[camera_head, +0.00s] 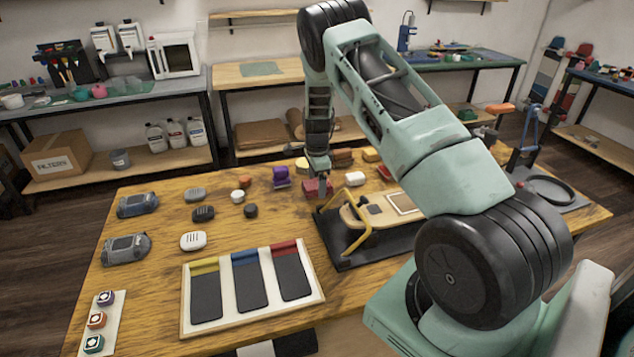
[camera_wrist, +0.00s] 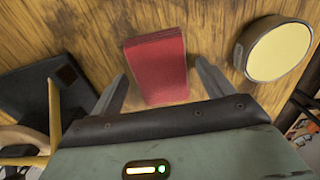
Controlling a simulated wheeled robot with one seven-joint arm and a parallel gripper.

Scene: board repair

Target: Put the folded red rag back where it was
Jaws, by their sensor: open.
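The folded red rag (camera_wrist: 157,68) is a small red block with layered folds at one end. In the wrist view it lies on the wooden table between the two open fingers of my gripper (camera_wrist: 160,88). Gaps show on both sides, so the fingers do not appear to press on it. In the head view the rag (camera_head: 313,188) is partly hidden by my gripper (camera_head: 320,178), which points down over it near the middle of the table.
A round yellow-topped tin (camera_wrist: 277,50) is close to the right finger. A black stand with a yellow clamp (camera_head: 352,240) holds a board just in front. A purple item (camera_head: 281,177) and a white-topped tin (camera_head: 355,178) flank the rag. A tray (camera_head: 186,322) with three dark panels lies at front left.

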